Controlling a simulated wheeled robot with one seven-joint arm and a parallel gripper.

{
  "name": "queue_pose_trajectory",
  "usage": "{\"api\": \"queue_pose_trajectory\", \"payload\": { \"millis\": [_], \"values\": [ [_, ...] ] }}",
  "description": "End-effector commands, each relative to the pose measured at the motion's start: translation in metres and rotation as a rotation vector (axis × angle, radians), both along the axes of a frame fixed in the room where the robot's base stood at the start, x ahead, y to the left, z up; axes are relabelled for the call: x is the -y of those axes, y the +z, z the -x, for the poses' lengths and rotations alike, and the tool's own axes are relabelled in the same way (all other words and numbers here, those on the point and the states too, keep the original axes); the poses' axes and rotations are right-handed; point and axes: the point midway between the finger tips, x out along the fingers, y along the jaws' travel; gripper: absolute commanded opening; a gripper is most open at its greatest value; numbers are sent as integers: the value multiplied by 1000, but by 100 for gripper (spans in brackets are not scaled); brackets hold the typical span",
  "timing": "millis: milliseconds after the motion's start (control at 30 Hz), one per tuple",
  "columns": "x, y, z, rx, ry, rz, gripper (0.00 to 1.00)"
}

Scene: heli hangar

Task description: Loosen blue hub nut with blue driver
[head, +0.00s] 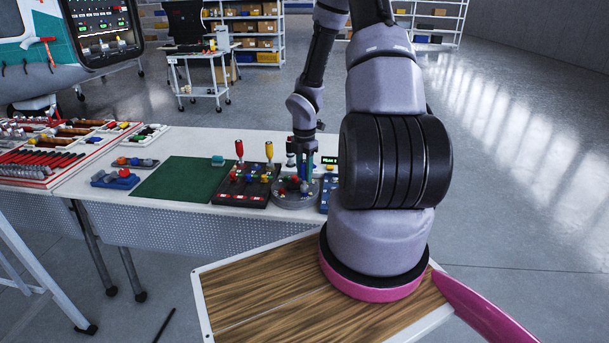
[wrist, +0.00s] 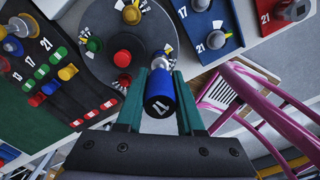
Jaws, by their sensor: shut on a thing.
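My gripper (wrist: 160,78) has teal fingers shut on the blue driver (wrist: 160,93), a short blue cylinder with a black, numbered end cap. In the wrist view, the driver's metal end points toward the edge of the round grey hub (wrist: 96,62). The hub carries a red knob (wrist: 122,58) in the middle, with yellow and green nuts around it. No blue nut can be made out; the driver and fingers cover that part of the rim. In the head view my gripper (head: 306,168) is over the hub (head: 294,201) on the white table. Contact with a nut cannot be told.
A dark tray (head: 243,198) with coloured pieces and two upright drivers stands left of the hub. A pink tubular frame (wrist: 270,90) shows right of the gripper.

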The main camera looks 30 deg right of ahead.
Motion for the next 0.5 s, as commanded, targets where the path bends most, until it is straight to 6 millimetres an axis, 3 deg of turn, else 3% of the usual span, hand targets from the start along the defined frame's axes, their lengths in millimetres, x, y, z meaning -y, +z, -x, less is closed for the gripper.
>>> {"api": "queue_pose_trajectory", "payload": {
  "millis": [500],
  "values": [
    [0,16,0,0,0,1,0]
  ]
}}
